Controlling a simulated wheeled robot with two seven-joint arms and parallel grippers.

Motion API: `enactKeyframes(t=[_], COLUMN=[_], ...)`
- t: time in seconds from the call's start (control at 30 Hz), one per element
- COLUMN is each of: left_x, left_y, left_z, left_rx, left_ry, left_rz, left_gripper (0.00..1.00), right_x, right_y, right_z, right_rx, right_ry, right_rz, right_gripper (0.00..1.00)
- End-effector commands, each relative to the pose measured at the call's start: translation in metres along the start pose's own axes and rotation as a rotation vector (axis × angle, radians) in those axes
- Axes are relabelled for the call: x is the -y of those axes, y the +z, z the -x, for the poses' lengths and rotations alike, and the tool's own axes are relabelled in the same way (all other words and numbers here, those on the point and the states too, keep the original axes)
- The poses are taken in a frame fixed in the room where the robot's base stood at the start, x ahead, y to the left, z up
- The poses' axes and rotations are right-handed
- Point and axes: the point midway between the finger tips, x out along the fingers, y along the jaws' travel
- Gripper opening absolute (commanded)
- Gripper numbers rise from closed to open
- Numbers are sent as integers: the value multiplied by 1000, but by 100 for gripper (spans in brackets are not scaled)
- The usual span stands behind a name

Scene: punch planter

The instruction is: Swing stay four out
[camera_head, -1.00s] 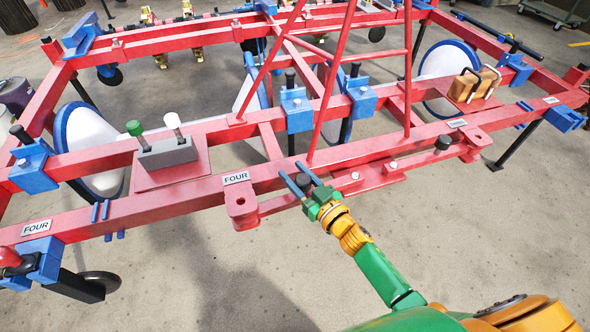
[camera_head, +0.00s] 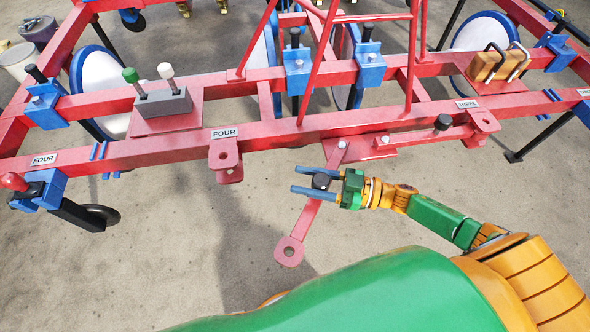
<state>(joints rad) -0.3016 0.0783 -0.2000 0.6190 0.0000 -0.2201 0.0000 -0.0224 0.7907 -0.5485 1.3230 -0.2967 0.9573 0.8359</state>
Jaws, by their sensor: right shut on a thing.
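Stay four is a flat red bar (camera_head: 308,217) in the head view. It is pivoted at a bolt on a red plate under the front beam (camera_head: 270,132). It slants out from the beam toward me, and its holed end (camera_head: 289,250) hangs free over the floor. My right gripper (camera_head: 314,181) has its blue fingers on both sides of the bar's black knob (camera_head: 321,181) and is shut on it. The red bracket labelled FOUR (camera_head: 225,158) is left of the pivot, empty and apart from the bar. My left gripper is not in view.
A second red stay (camera_head: 425,138) lies along the beam near the THREE label, its black knob free. A grey lever box (camera_head: 163,102) stands on the frame at left. The floor before the beam is clear.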

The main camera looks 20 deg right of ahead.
Motion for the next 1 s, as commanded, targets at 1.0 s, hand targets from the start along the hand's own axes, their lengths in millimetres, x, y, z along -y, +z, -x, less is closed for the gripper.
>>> enactKeyframes(t=[1.0], left_x=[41], left_y=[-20], left_z=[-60], left_rx=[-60], left_ry=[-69], left_rz=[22], left_gripper=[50], right_x=[17], right_y=[2], right_z=[61], right_rx=[5], right_ry=[-397], right_rz=[0], right_gripper=[0])
